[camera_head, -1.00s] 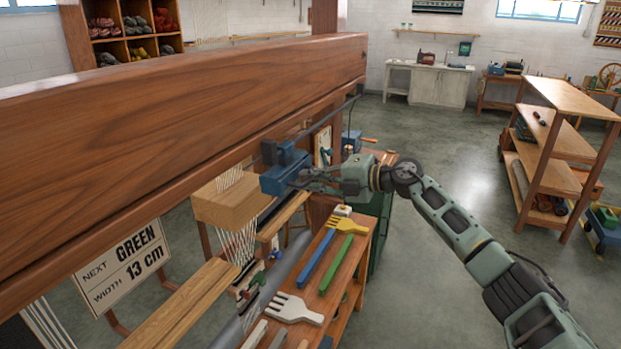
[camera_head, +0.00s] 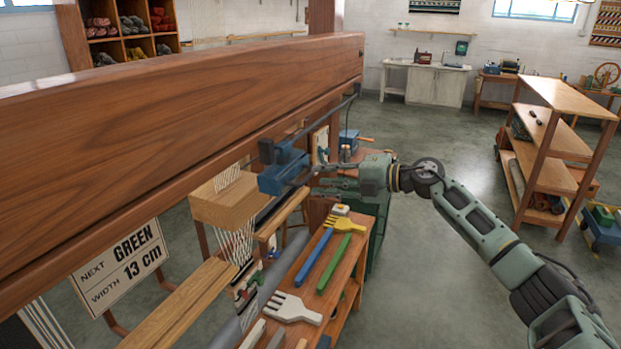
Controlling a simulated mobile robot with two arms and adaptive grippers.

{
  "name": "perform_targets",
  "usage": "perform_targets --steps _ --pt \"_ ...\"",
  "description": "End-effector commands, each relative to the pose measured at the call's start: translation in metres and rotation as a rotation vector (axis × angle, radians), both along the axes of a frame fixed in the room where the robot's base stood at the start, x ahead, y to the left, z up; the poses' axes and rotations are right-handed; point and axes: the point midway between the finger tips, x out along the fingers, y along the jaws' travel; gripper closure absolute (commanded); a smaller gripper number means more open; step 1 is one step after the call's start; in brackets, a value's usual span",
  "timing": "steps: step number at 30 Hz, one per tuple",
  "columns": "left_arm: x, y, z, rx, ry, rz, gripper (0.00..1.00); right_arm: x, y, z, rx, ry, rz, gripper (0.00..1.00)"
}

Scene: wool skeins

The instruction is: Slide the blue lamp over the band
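The blue lamp (camera_head: 283,170) sits at a thin dark rail (camera_head: 335,112) under the big wooden beam, left of the middle of the head view. My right gripper (camera_head: 318,188) is just right of the lamp, with its fingers pointing left at it. The fingers look parted with nothing between them, and they seem clear of the lamp. White threads (camera_head: 236,245) run down below and left of the lamp. I cannot make out the band for certain; the beam hides part of the loom. My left gripper is out of view.
The wooden beam (camera_head: 190,120) crosses the left half close to me. Below my gripper a wooden bench (camera_head: 345,280) holds a yellow-headed comb (camera_head: 345,223), a pale comb (camera_head: 292,307) and other tools. The floor at right is open up to a shelf rack (camera_head: 548,150).

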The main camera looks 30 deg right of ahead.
Motion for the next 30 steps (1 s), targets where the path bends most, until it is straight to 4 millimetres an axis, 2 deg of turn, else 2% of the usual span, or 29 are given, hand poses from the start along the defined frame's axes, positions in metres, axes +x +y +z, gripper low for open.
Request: perform_targets --steps 1,6,12,30 --pt "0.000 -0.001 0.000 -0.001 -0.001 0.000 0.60 -0.010 -0.008 0.001 -0.006 0.003 -0.001 0.72" --pt "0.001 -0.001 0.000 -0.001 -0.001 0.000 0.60 -0.036 -0.027 0.008 -0.006 0.004 0.002 0.72" --pt "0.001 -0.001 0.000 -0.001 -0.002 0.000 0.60 -0.052 -0.040 0.013 -0.002 0.002 0.002 0.72" --pt "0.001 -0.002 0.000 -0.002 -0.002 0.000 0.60 -0.055 -0.042 0.015 0.000 0.000 0.002 0.72"
